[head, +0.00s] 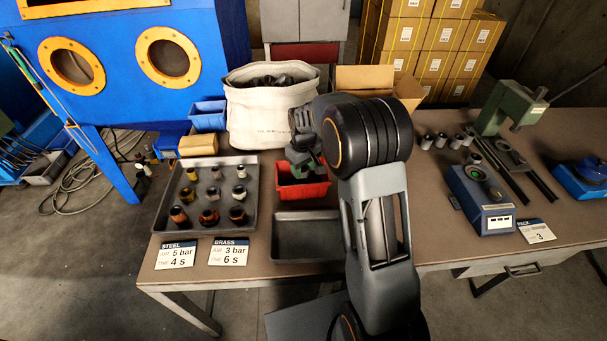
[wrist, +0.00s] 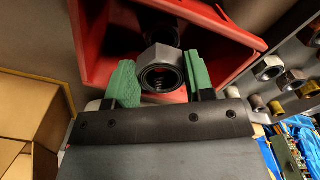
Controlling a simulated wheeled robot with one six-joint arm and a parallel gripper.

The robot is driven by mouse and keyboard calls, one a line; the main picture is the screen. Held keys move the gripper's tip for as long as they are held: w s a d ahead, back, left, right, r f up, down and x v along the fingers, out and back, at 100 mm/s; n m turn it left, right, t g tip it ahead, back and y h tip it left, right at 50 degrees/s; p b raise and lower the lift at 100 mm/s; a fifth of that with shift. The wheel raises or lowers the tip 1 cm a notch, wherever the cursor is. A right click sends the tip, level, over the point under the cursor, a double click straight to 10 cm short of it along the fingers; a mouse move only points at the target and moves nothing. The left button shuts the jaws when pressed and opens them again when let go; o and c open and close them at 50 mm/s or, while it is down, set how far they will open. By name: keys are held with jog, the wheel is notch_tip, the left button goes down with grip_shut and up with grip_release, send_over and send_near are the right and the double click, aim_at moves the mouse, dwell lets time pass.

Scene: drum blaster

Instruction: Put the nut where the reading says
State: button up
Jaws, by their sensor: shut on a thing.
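My gripper (head: 305,163) is over the red bin (head: 303,190) in the head view; its fingers are hard to make out there. In the wrist view, the green fingers of my gripper (wrist: 161,78) are shut on a grey hex nut (wrist: 161,62) with a dark bore. The red bin (wrist: 92,45) lies behind the nut. A second dark, round part (wrist: 158,30) shows just beyond it. I cannot tell whether the held nut touches the bin. A gauge (head: 480,200) with a small display stands on the right bench; its reading is too small to read.
A grey tray (head: 171,190) holds several nuts in rows. An empty grey tray (head: 300,232) lies in front of the red bin. Behind stand a blue bin (head: 208,115), a canvas bag (head: 268,115) and a green press (head: 500,105). Steel and brass cards (head: 203,253) lie at the front edge.

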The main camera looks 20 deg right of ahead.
aim_at(303, 177)
jog(key=shift+w+a+f, duration=0.1)
jog(key=shift+f, duration=1.55)
jog(key=shift+f, duration=0.1)
jog(key=shift+f+b, duration=0.4)
jog(key=o, duration=1.1)
jog(key=shift+o, duration=0.2)
notch_tip(303, 177, up, 12)
jog(key=p, duration=0.1)
jog(key=s+r+m+t, duration=0.1)
jog(key=s+r+m, duration=0.1)
jog(key=s, duration=0.9)
jog(key=s+r+m+t, duration=0.2)
jog(key=s, duration=1)
jog(key=shift+s, duration=0.15)
